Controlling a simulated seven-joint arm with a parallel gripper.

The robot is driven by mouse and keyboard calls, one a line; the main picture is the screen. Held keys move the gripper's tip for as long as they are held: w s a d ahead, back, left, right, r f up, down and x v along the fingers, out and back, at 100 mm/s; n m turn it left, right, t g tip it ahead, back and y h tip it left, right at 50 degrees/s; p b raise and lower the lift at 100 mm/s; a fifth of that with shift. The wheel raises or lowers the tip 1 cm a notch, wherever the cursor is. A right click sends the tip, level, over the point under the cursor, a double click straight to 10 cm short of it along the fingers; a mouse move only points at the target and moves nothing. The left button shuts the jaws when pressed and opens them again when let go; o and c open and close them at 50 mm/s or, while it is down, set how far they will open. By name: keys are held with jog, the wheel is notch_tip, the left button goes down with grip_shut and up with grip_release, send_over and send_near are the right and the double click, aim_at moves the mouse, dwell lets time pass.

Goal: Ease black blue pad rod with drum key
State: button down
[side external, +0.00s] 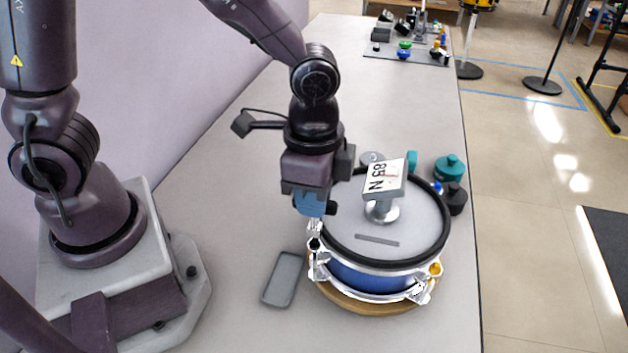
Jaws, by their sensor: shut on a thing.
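The blue drum pad (365,279) has a pale mesh head, a black hoop and chrome lugs, and sits on a round wooden base. A black-topped rod (314,243) shows at its left edge. An orange-topped rod (435,268) is at the front right and a blue one (437,187) at the back right. My gripper (314,210) points down just above the left rim, over the black-topped rod. It is shut on what seems to be the drum key, mostly hidden by the fingers. I cannot tell whether the key touches the rod.
A gauge reading "85 N" (385,178) stands on the mesh head. An empty grey tray (284,279) lies left of the drum. Teal (450,169) and black (453,199) pieces stand behind it, near the table's right edge. A mat with small parts (408,50) is far back.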

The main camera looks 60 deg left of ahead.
aim_at(315, 242)
jog(key=shift+f, duration=1.05)
jog(key=shift+f, duration=0.1)
